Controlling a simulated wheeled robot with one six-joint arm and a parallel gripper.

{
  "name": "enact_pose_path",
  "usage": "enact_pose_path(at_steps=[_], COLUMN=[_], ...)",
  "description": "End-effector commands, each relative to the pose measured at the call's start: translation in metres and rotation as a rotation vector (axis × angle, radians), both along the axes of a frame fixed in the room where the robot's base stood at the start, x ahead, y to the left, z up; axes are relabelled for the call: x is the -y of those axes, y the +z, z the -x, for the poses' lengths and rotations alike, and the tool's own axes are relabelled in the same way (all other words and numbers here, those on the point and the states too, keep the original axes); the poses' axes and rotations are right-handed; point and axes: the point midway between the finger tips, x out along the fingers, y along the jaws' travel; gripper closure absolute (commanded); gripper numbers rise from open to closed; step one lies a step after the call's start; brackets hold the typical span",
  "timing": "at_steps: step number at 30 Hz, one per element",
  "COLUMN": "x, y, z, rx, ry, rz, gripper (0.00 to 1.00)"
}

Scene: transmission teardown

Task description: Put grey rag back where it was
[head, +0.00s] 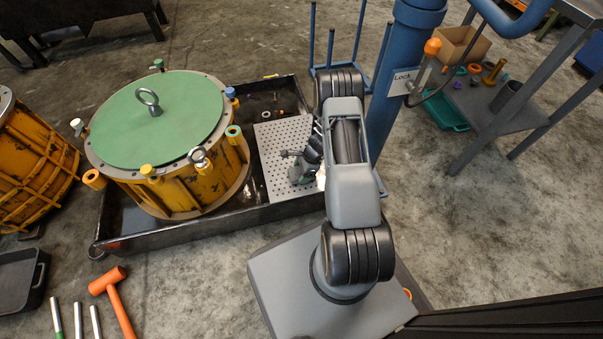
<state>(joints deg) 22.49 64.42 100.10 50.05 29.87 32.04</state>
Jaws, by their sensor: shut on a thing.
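My gripper (306,158) is small in the head view, partly hidden behind my own arm. It is over the perforated plate (268,150) in the black tray, to the right of the yellow drum-shaped housing. It is shut on a small dull grey-green bundle (299,174), which looks like the grey rag. The arm hides part of it, and I cannot tell whether it touches the plate.
The yellow housing (195,185) with a green lid (155,120) and lifting eye stands in the black tray (225,212). A blue post (392,90) with a lock handle stands right. An orange mallet (110,283) lies front left. Open floor is at right.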

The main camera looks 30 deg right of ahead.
Motion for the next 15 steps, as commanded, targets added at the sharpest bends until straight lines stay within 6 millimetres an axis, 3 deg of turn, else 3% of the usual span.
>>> enact_pose_path(at_steps=[11, 12, 15], x=[0.0001, 0.0000, 0.0001], y=[-0.0043, -0.0037, -0.0030], z=[-0.0003, -0.0004, -0.0004], rx=[0.001, 0.001, 0.001], ry=[0.000, 0.000, 0.000], rz=[0.000, 0.000, 0.000], gripper=[0.51, 0.27, 0.17])
